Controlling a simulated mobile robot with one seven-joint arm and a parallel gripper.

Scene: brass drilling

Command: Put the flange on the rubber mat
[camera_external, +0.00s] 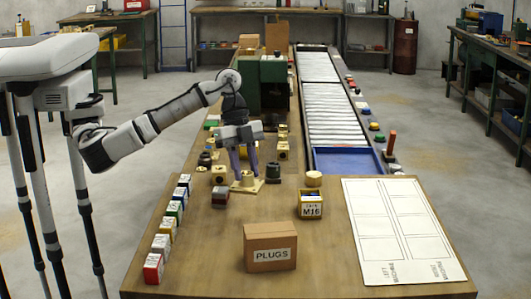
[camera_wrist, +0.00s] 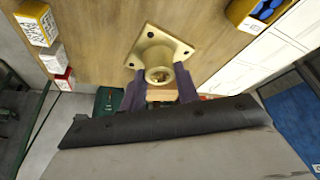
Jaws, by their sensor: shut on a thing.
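The brass flange (camera_wrist: 158,48) has a square plate with corner holes and a round hub. In the external view the flange (camera_external: 246,186) is at the middle of the workbench, under my gripper (camera_external: 244,170). In the wrist view the two dark fingers of my gripper (camera_wrist: 155,78) are closed on either side of the hub. I cannot tell whether the plate touches the bench. I cannot make out a thing that is clearly the rubber mat. A white sheet (camera_external: 391,222) with outlined boxes and machine labels lies at the bench's right front.
A PLUGS carton (camera_external: 270,247) and a yellow M16 bin (camera_external: 311,205) stand in front. A row of small coloured boxes (camera_external: 171,225) lines the left edge. Brass and dark parts crowd around the flange. A blue tray (camera_external: 346,160) ends the conveyor. Bench between the carton and flange is clear.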

